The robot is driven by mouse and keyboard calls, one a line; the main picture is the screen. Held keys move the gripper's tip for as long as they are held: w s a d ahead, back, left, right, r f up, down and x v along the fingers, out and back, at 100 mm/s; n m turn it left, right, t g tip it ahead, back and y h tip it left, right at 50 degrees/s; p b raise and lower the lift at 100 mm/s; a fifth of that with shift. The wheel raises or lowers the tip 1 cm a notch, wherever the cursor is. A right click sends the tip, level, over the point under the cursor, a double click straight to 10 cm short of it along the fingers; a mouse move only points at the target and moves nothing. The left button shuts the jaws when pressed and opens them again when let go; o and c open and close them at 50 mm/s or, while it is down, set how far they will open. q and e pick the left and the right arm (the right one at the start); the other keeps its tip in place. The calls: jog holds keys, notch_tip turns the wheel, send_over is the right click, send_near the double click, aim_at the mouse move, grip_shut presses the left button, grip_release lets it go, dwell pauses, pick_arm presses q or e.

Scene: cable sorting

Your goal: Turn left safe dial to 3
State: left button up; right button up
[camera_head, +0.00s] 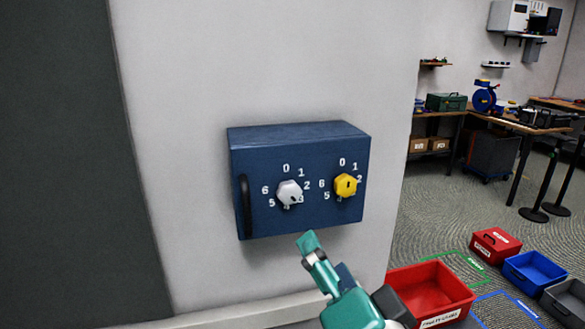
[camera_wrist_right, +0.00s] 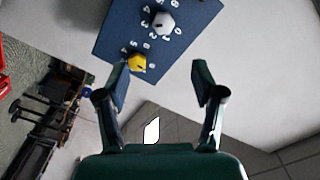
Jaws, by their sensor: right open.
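A dark blue safe (camera_head: 262,222) is mounted on the wall, with a black handle (camera_head: 245,206) at its left edge. Its left dial (camera_head: 287,190) is light grey; its dark mark lies at the lower right of the knob, towards the 3 and 4. The right dial (camera_head: 345,185) is yellow. My right gripper (camera_head: 308,243) is just below the safe, apart from both dials. In the right wrist view the gripper (camera_wrist_right: 161,82) is open and empty, with the grey dial (camera_wrist_right: 163,22) and yellow dial (camera_wrist_right: 138,62) beyond the fingers. My left gripper is not in view.
A red bin (camera_head: 422,285) stands on the floor at lower right. Workbenches stand at the back right. The wall around the safe is clear.

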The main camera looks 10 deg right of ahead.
aim_at(292, 196)
jog(key=w, duration=1.7)
jog(key=shift+a+r, duration=0.25)
jog(key=shift+a, duration=0.1)
jog(key=shift+s, duration=0.1)
jog(key=c, duration=1.1)
jog(key=shift+r+n+p, duration=0.1)
jog(key=shift+n+p, duration=0.3)
jog(key=shift+n, duration=0.1)
jog(key=shift+c, duration=0.2)
jog(key=shift+n, duration=0.3)
jog(key=o, duration=1.1)
jog(key=shift+o, duration=0.2)
